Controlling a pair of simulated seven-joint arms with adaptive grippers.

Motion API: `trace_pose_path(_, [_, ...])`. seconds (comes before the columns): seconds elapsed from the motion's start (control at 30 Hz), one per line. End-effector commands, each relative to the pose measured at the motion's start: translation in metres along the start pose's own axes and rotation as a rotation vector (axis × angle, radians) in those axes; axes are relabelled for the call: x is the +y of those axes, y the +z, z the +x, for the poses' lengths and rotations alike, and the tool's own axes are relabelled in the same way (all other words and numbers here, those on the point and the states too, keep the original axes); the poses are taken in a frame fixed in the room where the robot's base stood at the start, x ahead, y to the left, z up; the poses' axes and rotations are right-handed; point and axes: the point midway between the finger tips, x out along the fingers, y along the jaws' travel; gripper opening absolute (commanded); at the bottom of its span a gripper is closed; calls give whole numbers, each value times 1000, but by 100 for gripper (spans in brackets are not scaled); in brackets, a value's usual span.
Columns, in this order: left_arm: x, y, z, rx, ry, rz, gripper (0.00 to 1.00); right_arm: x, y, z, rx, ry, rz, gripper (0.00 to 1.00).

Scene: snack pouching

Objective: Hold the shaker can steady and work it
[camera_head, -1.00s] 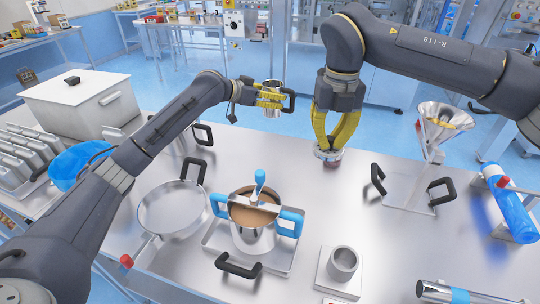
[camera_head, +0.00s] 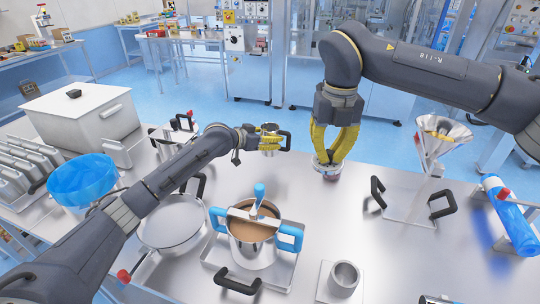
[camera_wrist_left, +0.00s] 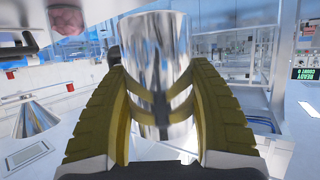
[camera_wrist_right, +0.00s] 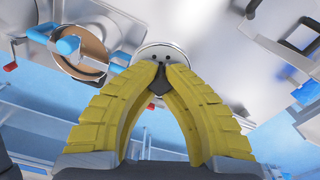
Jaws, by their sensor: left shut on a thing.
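My left gripper (camera_head: 268,143) is shut on a shiny metal cup (camera_head: 271,129) with a black handle, held above the back of the table. In the left wrist view the cup (camera_wrist_left: 155,60) stands between both yellow fingers. A small can with a pale, holed round top and reddish-brown body (camera_head: 329,175), seemingly the shaker can, stands under my right gripper (camera_head: 327,158). In the right wrist view its holed top (camera_wrist_right: 150,50) lies at the fingertips. These tips come close together around a dark piece; whether they grip the can is unclear.
A pot of brown liquid (camera_head: 252,249) with blue handles stands front centre, beside a shallow pan (camera_head: 168,236). A funnel (camera_head: 441,130) on a stand and a blue roll (camera_head: 510,218) are at right. A blue bowl (camera_head: 82,180) and white box (camera_head: 85,110) are at left.

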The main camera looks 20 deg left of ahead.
Motion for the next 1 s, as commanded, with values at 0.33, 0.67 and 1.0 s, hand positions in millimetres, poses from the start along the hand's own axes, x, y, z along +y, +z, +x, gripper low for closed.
trace_pose_path(0.33, [0,28,12,2,0,0,6,0,0,0,0,0,0,0])
trace_pose_path(0.67, [0,60,25,1,0,-1,6,0,0,0,0,0,0,0])
trace_pose_path(1.0, [-1,68,28,1,-1,1,6,0,0,0,0,0,0,0])
